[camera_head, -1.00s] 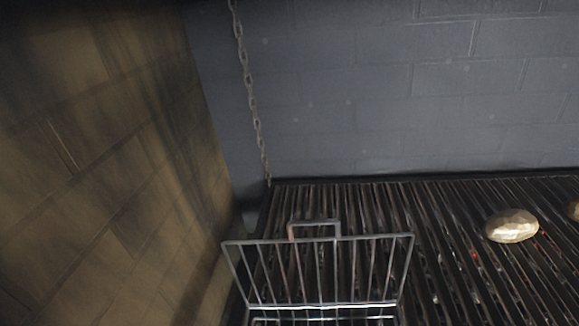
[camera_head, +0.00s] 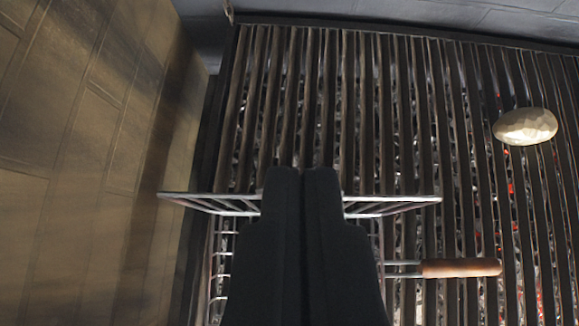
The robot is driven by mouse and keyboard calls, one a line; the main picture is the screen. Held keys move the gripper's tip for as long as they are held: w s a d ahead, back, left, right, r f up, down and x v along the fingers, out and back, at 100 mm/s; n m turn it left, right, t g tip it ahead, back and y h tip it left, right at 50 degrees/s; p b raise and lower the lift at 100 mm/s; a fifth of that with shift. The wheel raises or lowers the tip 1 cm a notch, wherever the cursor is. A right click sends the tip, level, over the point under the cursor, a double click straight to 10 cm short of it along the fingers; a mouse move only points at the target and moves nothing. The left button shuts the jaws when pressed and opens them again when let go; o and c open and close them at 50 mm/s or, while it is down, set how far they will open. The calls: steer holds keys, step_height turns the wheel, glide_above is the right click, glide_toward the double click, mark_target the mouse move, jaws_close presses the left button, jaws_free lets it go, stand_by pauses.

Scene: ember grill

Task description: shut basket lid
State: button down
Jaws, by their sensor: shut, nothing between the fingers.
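The basket lid (camera_head: 400,201) is a wire frame seen nearly edge-on, so it stands up, open, from the basket. The wire basket (camera_head: 213,278) lies on the grill below it, with a wooden handle (camera_head: 461,268) pointing right. My gripper (camera_head: 303,172) is shut and empty, with its two black fingers side by side. It covers the middle of the lid and most of the basket in the picture. I cannot tell whether the fingers touch the lid.
The grill grate (camera_head: 390,90) has dark bars with glowing embers below. A brick wall (camera_head: 85,150) rises close on the left. A chain (camera_head: 229,12) hangs at the back.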

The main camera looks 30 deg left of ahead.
steer(key=x, duration=0.9)
steer(key=shift+s+d+f, duration=0.15)
steer(key=shift+s+d, duration=0.15)
steer(key=shift+s, duration=0.25)
steer(key=shift+s+d+f, duration=0.1)
steer(key=shift+s+d, duration=0.2)
steer(key=shift+s, duration=0.3)
steer(key=shift+s+d+f, duration=0.15)
steer(key=shift+s+d, duration=0.1)
steer(key=shift+s, duration=0.3)
steer(key=shift+s, duration=0.1)
